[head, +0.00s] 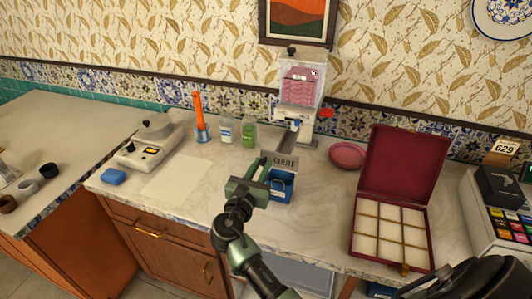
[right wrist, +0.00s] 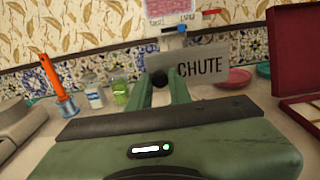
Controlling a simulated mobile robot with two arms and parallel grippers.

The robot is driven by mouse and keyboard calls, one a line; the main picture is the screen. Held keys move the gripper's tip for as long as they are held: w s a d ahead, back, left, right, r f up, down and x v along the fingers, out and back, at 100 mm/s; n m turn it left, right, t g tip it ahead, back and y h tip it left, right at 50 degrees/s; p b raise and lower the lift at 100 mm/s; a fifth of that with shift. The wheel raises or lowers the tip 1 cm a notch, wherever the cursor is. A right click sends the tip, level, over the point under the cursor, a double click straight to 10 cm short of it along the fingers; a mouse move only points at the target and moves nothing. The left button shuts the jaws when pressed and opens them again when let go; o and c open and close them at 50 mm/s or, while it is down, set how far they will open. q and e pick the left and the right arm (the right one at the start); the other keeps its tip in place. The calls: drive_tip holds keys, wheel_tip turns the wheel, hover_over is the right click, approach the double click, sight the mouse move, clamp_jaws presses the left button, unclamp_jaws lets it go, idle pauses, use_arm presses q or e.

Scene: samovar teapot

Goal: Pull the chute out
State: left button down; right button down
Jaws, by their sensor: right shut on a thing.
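The chute (head: 286,161) is a grey plate with the word CHUTE on it, at the front of a white dispenser (head: 297,114) with a clear bin of pink contents. The right wrist view shows the chute plate (right wrist: 205,67) close up, with a dark round knob on its near face. My right gripper (head: 262,168) is green and reaches in from the front. In the right wrist view its two fingers (right wrist: 160,90) are shut on the knob.
A blue container (head: 280,186) stands just below the chute, close to my right gripper. A pink dish (head: 347,155) and an open red box (head: 403,180) with compartments are to the right. Bottles (head: 248,135) and a scale (head: 150,143) stand left; the counter's front left is mostly clear.

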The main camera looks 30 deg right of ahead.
drive_tip(key=shift+a+f, duration=0.15)
drive_tip(key=shift+f, duration=0.05)
drive_tip(key=c, duration=1.3)
unclamp_jaws()
drive_tip(key=shift+s, duration=0.1)
drive_tip(key=shift+s+a+r, duration=0.1)
drive_tip(key=shift+r, duration=0.1)
drive_tip(key=shift+s+a, duration=0.15)
drive_tip(key=shift+a, duration=0.1)
drive_tip(key=p+v, duration=0.2)
drive_tip(key=v, duration=0.5)
drive_tip(key=shift+s, duration=0.15)
